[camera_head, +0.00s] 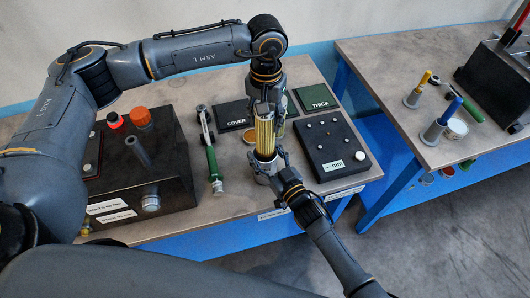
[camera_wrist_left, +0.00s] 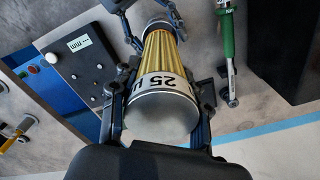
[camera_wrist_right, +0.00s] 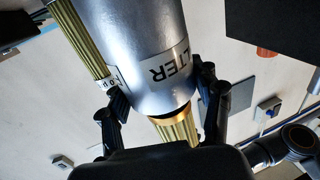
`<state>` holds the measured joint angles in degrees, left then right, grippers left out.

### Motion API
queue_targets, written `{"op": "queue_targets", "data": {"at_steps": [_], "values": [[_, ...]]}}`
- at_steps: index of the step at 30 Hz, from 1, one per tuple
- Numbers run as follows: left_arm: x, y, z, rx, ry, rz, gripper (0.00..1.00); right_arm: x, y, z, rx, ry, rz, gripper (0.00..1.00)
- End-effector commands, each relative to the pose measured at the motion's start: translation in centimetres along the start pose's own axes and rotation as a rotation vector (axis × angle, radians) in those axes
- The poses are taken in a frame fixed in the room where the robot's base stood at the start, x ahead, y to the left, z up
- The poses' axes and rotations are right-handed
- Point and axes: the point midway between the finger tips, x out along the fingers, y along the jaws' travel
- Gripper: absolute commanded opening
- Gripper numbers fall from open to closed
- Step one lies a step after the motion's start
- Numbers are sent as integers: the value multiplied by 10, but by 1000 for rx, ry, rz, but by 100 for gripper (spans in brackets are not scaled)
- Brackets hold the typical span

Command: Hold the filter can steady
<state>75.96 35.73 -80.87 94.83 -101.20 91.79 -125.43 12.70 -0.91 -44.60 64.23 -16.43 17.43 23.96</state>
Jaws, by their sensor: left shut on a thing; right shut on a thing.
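The silver filter can (camera_head: 263,168) stands at the bench's front, and part of a FILTER label shows on it in the right wrist view (camera_wrist_right: 135,45). My right gripper (camera_wrist_right: 160,92) is shut around the can, a finger on each side. A gold pleated cartridge (camera_head: 265,137) is upright above the can in the head view. My left gripper (camera_head: 265,106) is shut on its upper end, whose silver cap (camera_wrist_left: 161,117) and 25 label show in the left wrist view. I cannot tell how far the cartridge sits inside the can.
A black box (camera_head: 135,170) with orange and red knobs stands left. A green-handled tool (camera_head: 213,165) lies beside it. A COVER plate (camera_head: 234,115), a THICK plate (camera_head: 314,98) and a black panel (camera_head: 332,147) lie nearby. A second bench (camera_head: 400,60) stands right across a gap.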

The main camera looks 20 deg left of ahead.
Motion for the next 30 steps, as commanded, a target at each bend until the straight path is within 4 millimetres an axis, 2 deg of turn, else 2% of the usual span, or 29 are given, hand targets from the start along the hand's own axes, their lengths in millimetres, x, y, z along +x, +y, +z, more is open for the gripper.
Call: {"op": "queue_targets", "data": {"at_steps": [14, 30], "values": [[0, 0, 0, 0, 0, 0, 3, 0, 0, 1, 0, -2, 1, 1], [18, 0, 0, 0, 0, 0, 3, 0, 0, 1, 0, -3, 1, 1]]}}
